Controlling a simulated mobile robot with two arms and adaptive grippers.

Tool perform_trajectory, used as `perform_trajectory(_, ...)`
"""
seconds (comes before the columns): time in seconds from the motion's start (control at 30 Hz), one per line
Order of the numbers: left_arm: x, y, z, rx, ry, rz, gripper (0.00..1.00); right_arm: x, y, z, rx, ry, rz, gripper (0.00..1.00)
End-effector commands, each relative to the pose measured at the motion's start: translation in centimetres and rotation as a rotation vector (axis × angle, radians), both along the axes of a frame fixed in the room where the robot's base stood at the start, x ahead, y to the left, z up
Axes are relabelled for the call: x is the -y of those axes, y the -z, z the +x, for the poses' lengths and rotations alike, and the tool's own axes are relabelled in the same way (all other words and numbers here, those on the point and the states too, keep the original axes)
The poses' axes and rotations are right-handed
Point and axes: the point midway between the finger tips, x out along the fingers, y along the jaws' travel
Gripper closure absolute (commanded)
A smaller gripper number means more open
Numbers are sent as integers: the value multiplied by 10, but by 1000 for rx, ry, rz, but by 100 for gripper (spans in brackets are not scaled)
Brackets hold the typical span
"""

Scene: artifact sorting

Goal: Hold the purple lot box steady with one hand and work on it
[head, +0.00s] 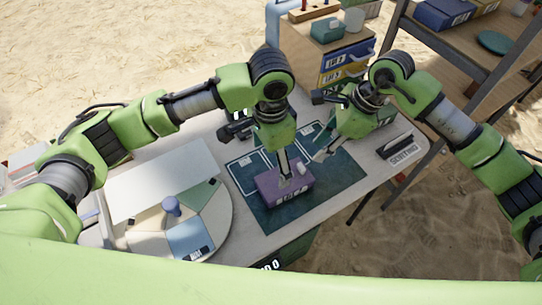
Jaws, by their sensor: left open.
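The purple lot box (270,188) sits on a dark teal mat (335,183) on the table, with a label on its front face. A small pale piece (302,168) shows at its top. My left gripper (285,174) points down at the top of the box, with its fingertips at or just above it. It is open; I cannot tell whether it touches the box. My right gripper (321,155) is over the mat, behind and to the right of the box, apart from it. Its finger gap is not clear.
A round sectioned tray (218,222) with a blue-grey knob stands at the left, by a white board (160,178). Labelled drawers (345,65) stand behind. A dark sign block (396,146) lies at the right table edge. A wooden shelf (450,55) is at the far right.

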Motion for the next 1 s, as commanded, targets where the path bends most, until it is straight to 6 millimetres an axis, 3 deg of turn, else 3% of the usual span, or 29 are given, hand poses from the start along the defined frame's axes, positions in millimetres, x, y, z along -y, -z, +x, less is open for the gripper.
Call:
perform_trajectory(0.6, 0, 108, -1, -1, -1, -1, 18, 0, 0, 0, 0, 0, 0, 72)
perform_trajectory(0.8, 0, 128, 0, 1, -1, -2, 18, 0, 0, 0, 0, 0, 0, 72)
perform_trajectory(1.0, 0, 134, 0, 1, -1, -2, 18, 0, 0, 0, 0, 0, 0, 72)
